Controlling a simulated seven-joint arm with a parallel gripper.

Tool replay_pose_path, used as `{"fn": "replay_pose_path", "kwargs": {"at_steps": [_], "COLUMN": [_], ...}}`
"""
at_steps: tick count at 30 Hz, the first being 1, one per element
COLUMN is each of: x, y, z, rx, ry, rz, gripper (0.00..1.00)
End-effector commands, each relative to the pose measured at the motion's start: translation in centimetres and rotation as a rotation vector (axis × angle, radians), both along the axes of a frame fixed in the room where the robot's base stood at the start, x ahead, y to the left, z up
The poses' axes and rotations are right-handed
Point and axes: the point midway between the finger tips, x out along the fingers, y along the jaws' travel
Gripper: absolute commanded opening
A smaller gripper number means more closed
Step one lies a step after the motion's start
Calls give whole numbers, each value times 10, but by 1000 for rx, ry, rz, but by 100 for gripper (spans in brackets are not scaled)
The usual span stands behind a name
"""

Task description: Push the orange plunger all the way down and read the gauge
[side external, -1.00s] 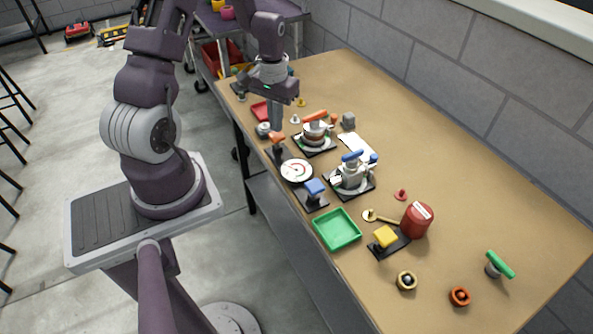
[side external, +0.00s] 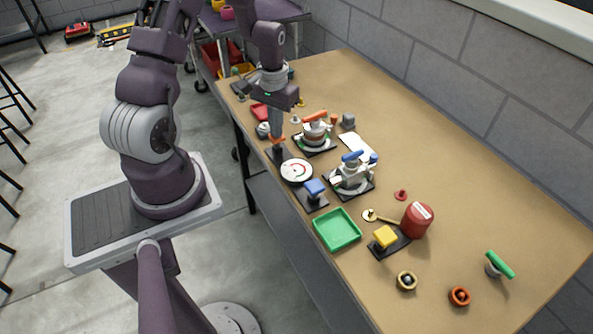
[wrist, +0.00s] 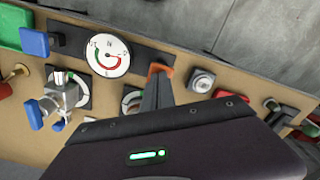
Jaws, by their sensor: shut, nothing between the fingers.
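The orange plunger (side external: 279,139) stands on a dark base at the near edge of the table. It also shows in the wrist view (wrist: 160,69), partly hidden by my fingers. My gripper (side external: 277,134) is shut and empty, pointing down with its tips at the plunger's top. They appear to touch it; how far down the plunger sits is hard to tell. My gripper's fingers also show in the wrist view (wrist: 158,82). The round white gauge (side external: 296,171) lies beside the plunger. In the wrist view, the gauge (wrist: 108,55) shows red and green markings; its reading is too small to tell.
A blue plunger (side external: 314,187) and a yellow one (side external: 385,236) stand along the same edge. Two valve-like fixtures, one with an orange handle (side external: 315,115) and one with a blue handle (side external: 352,155), stand behind. A green tray (side external: 338,230) lies nearer. The table's right back is clear.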

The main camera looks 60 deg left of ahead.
Motion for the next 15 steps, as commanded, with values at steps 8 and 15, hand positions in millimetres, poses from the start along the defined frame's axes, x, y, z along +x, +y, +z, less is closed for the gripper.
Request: {"fn": "replay_pose_path", "kwargs": {"at_steps": [8,15], "x": [0,0], "y": [0,0], "z": [-12,-21], "rx": [-1,-1], "ry": [1,1], "rz": [0,0], "gripper": [0,0]}}
